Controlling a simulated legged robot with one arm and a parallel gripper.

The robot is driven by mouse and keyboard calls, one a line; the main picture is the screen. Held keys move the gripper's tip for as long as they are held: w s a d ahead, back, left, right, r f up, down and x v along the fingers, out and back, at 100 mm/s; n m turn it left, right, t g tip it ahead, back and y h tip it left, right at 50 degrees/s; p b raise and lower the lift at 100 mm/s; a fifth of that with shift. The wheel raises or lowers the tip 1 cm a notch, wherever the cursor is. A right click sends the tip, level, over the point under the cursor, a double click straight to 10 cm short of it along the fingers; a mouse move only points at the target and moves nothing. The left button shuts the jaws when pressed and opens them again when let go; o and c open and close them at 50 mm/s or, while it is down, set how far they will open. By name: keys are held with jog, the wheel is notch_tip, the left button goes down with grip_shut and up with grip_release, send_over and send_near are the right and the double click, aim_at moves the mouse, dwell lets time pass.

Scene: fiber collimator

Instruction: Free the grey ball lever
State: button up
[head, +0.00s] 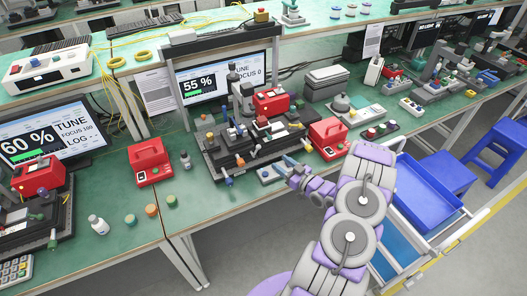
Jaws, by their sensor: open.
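A dark fiber-collimator stage (215,160) with several small levers and knobs stands on the green bench, in front of the 55 % monitor. My gripper (286,164) is at the stage's front right corner, open. It is apart from the pale ball. The fingertips are small in the picture, and I cannot tell whether they touch anything.
Red boxes stand left (149,162) and right (328,138) of the stage. A bottle (98,224) and several small capped pots stand on the left bench. A blue trolley (432,197) stands right of my arm. Bare bench (205,215) lies front left of the stage.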

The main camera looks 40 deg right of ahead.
aim_at(257, 150)
jog(key=w+a+b, duration=0.1)
jog(key=w, duration=1)
jog(key=shift+a+r, duration=0.1)
jog(key=shift+a, duration=0.05)
jog(key=shift+a, duration=0.1)
jog(key=shift+c, duration=1.2)
jog(key=shift+s, duration=0.1)
grip_shut()
